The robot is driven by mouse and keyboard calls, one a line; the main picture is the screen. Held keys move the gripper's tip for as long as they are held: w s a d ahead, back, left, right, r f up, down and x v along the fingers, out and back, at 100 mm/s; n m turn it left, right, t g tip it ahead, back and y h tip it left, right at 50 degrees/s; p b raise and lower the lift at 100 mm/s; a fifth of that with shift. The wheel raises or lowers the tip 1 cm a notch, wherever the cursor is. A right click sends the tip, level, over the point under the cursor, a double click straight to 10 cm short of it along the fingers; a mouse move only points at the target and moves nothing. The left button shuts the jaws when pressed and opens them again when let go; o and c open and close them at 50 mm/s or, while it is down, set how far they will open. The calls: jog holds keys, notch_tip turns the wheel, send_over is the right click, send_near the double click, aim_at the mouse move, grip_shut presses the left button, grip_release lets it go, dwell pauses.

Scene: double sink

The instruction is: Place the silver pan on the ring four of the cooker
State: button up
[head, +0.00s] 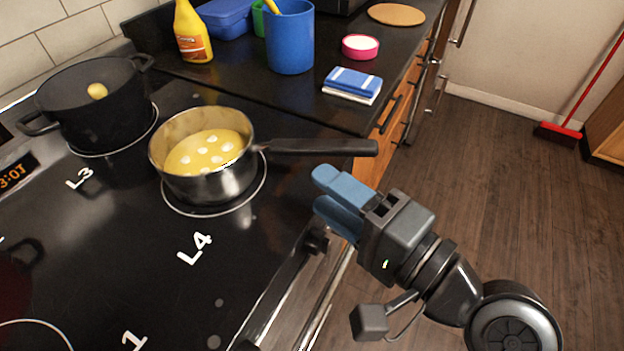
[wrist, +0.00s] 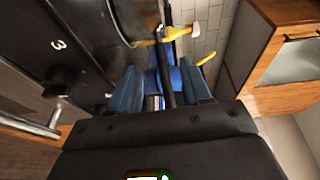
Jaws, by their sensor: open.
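The silver pan (head: 203,185) stands upright on the ring marked L4 (head: 262,188) of the black cooker (head: 130,255). It holds yellow contents with pale round pieces, and its long black handle (head: 320,147) points right, out over the cooker's edge. My gripper (head: 318,190) is open and empty, just below the handle in the head view, with its blue fingers pointing left. In the wrist view, a dark bar that looks like the handle (wrist: 163,75) shows between the fingers (wrist: 160,88). I cannot tell whether it lies within their reach.
A dark pot (head: 95,118) stands on ring L3, left of the pan. A blue cup (head: 290,40), yellow bottle (head: 192,35), folded blue cloth (head: 352,83) and pink-rimmed dish (head: 360,47) stand on the counter behind.

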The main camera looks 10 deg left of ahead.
jog(key=shift+s+d, duration=0.2)
jog(key=s+d+f+t+h, duration=0.2)
jog(key=s+d+f+h, duration=0.35)
jog(key=d, duration=0.25)
jog(key=s+d+f+t+h, duration=0.2)
jog(key=s+d+f+h, duration=0.3)
jog(key=d, duration=0.4)
jog(key=s+d+r+n+h, duration=0.1)
jog(key=s+d+n, duration=0.1)
jog(key=s, duration=0.6)
jog(key=s+d+r+n+h, duration=0.2)
jog(key=s+n, duration=0.3)
jog(key=s, duration=0.3)
jog(key=shift+s+d+r+t, duration=0.2)
jog(key=shift+d+t, duration=0.1)
jog(key=shift+d, duration=0.5)
jog(key=shift+h, duration=0.25)
